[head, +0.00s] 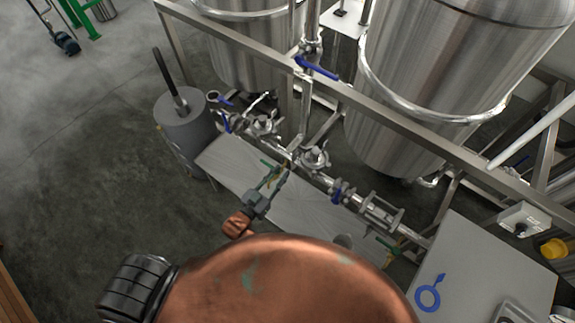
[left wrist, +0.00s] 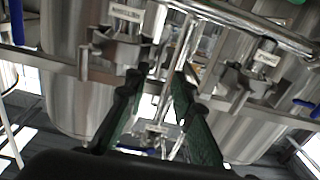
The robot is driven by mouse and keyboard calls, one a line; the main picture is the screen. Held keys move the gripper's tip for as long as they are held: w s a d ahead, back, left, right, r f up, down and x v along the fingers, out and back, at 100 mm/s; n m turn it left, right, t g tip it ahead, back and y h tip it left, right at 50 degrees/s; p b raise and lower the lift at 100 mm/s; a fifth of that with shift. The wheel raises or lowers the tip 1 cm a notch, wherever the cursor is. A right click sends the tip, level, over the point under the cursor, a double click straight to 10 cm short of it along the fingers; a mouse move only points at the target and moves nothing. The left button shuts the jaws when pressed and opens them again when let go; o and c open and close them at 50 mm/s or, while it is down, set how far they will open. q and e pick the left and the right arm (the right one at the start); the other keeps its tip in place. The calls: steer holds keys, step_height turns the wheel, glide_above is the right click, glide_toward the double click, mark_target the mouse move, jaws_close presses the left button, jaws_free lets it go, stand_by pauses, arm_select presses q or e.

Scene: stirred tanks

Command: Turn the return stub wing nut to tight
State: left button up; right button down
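My left gripper (head: 272,172) is over the pipe run in the head view, near two clamped pipe joints. In the left wrist view its two green-padded fingers (left wrist: 157,78) stand apart with nothing gripped between them. A clamp with a tag (left wrist: 120,45) is left of the fingers and another tagged clamp (left wrist: 240,88) is right of them. A small tag (left wrist: 157,128) shows between and beyond the fingers. I cannot read which is the return stub, and its wing nut is not clear. Green tips, perhaps my right gripper (head: 388,244), show beside my copper-coloured body.
Steel tanks (head: 425,75) stand behind a frame rail (head: 400,105). Blue-handled valves (head: 337,190) sit along the pipe. A grey drum (head: 185,125) stands at left. A pale table (head: 480,265) with a blue ring-shaped item (head: 428,298) is at lower right.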

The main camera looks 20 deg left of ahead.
arm_select(q)
steer(key=v, duration=0.5)
steer(key=shift+s, duration=0.1)
stand_by(0.3)
steer(key=s+a+f+g+y, duration=0.1)
steer(key=s+a+f+g, duration=0.3)
steer(key=f, duration=0.8)
steer(key=s+a+f+n+g+y, duration=0.15)
steer(key=s+f, duration=0.45)
steer(key=f, duration=0.6)
steer(key=s+a+f+g+y, duration=0.25)
steer(key=s+a+f, duration=0.2)
steer(key=f, duration=0.65)
steer(key=s+a+f+g, duration=0.1)
steer(key=s+f+g, duration=0.3)
steer(key=s, duration=1.1)
steer(key=s+a+f+g, duration=0.2)
steer(key=s+f+g, duration=0.2)
steer(key=s+f, duration=0.7)
steer(key=s, duration=0.4)
steer(key=shift+a+n+y, duration=0.25)
steer(key=shift+n+y, duration=0.1)
steer(key=shift+y, duration=0.05)
steer(key=shift+s, duration=0.1)
